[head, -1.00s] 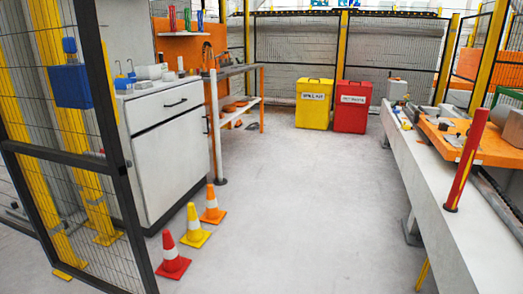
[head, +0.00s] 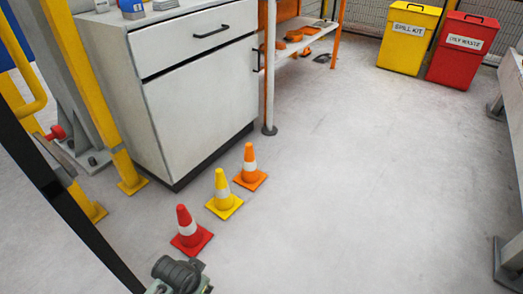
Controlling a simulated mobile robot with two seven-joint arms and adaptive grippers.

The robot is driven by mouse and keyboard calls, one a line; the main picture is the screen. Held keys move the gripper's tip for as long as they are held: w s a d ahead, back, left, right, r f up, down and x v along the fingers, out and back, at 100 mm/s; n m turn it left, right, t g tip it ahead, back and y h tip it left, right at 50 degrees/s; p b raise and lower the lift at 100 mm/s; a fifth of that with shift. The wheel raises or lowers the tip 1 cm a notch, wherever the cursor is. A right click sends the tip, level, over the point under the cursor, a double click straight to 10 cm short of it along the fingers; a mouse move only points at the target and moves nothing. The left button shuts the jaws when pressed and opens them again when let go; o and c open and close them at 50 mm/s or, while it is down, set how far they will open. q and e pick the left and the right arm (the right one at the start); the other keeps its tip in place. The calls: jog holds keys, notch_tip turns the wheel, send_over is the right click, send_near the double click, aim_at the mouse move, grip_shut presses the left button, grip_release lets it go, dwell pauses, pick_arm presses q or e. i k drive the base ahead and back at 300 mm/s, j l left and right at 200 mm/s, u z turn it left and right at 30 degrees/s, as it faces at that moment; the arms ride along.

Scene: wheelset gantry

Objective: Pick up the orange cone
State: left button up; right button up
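The orange cone (head: 250,168) stands upright on the floor, with a white band and a square orange base. It is the farthest of three cones in a slanting row, near the front right corner of the white cabinet. The yellow cone (head: 222,196) stands just nearer and to its left. The red cone (head: 188,232) is the nearest. A grey part of my own arm shows at the bottom edge, below the red cone. No fingers of either gripper are in view.
The white cabinet (head: 204,105) stands behind and left of the cones. A dark fence post and yellow posts (head: 92,90) are at the left. A yellow bin (head: 408,38) and a red bin (head: 460,52) stand at the back right. The floor right of the cones is clear.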

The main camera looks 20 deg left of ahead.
aim_at(250, 178)
jog(key=i+u, duration=0.15)
jog(key=i, duration=0.4)
jog(key=i+l+u, duration=0.15)
jog(key=i, duration=0.35)
jog(key=i+l+u, duration=0.15)
jog(key=i, duration=0.35)
